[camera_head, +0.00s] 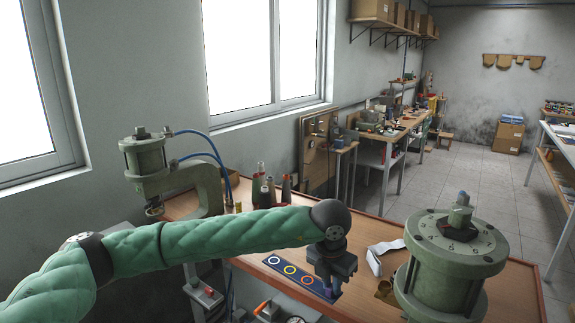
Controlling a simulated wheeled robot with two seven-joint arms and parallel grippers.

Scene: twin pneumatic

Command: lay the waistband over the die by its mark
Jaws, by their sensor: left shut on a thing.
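My left gripper (329,287) comes in from the left and points down over the right end of a dark blue strip with coloured rings (285,269) on the wooden table. A green pneumatic press (140,160) stands at the left and a second green cylinder (452,262) at the right front. I cannot make out the die or its mark. My right gripper is not in view.
Several dark bottles (270,190) stand at the table's back, beside the left press frame. A small brown piece (385,291) sits by the right cylinder. Blue hoses (212,150) run from the left press. Bare tabletop (365,225) lies behind the gripper.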

